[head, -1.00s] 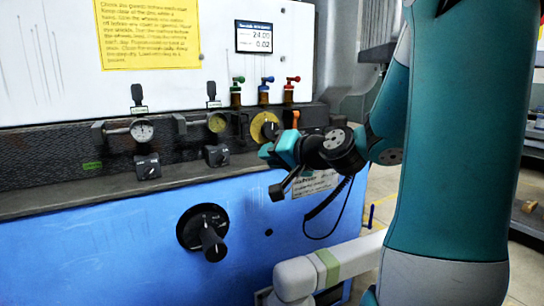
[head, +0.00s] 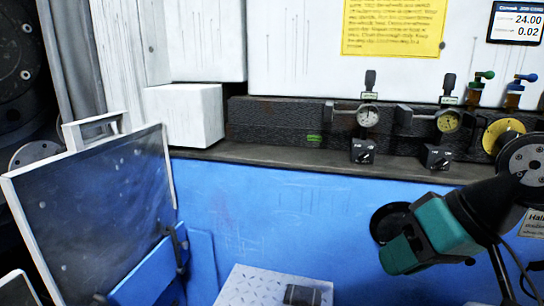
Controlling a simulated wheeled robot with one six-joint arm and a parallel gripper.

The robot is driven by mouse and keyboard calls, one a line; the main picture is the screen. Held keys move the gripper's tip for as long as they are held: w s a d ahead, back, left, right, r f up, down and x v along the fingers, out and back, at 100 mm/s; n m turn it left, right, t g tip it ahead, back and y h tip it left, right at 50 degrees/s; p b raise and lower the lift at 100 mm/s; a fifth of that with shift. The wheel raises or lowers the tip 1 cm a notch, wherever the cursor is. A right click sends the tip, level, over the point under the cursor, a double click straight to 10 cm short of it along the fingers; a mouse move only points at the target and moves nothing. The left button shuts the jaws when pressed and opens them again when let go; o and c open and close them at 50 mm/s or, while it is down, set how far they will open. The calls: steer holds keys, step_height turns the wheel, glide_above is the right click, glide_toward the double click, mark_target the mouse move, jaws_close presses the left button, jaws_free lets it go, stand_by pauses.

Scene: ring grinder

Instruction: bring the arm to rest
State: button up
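My gripper (head: 420,245) is at the lower right of the head view, a teal and black end with a black wrist joint above it and a dark cable hanging beside it. It points down and left in front of the grinder's blue front panel (head: 290,215) and partly covers the round black dial plate (head: 386,221). Its fingertips cannot be made out, so I cannot tell whether it is open or whether anything is in it. Most of the arm is outside the right edge.
A yellow notice (head: 393,25) and a display (head: 516,22) are above. A tilted dark panel (head: 95,210) stands at left. A tread plate (head: 255,287) is at the bottom.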

steer(key=s+a+f+n+g+h, duration=0.1)
steer(key=s+a+n+g+h, duration=0.2)
steer(key=s, duration=0.6)
step_height(320, 180, up, 20)
steer(key=n+y+p, duration=0.1)
steer(key=p, duration=1.9)
steer(key=shift+w+g, duration=0.25)
steer(key=shift+g, duration=0.15)
steer(key=shift+d, duration=0.1)
